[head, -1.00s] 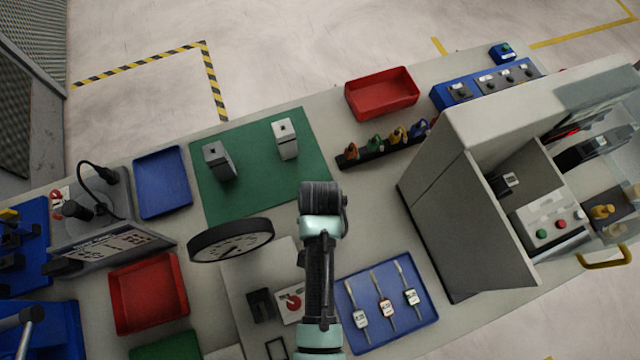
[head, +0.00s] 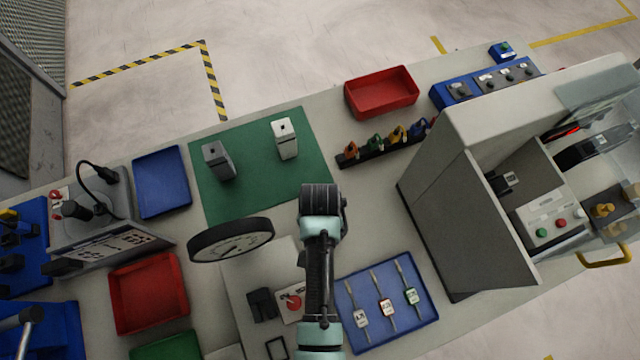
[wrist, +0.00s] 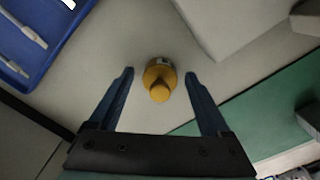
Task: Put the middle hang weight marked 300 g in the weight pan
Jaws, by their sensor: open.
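In the head view, three slim hang weights with pale stems and labelled bodies lie in a blue tray (head: 432,338). The middle hang weight (head: 386,305) has a red-edged label; its marking is too small to read. In the wrist view, my gripper (wrist: 160,77) is open, its two blue fingers either side of a brass knobbed piece (wrist: 160,82) with a small label. The fingers do not visibly touch it. My arm hides this piece in the head view. The blue tray also shows at the wrist view's upper left (wrist: 18,70). I cannot tell which thing is the weight pan.
A large round dial (head: 230,240) stands left of my arm. A green mat (head: 250,190) holds two grey blocks. A grey cabinet (head: 465,220) stands right. Red bins (head: 382,92) and a rack of coloured clips (head: 380,150) are nearby.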

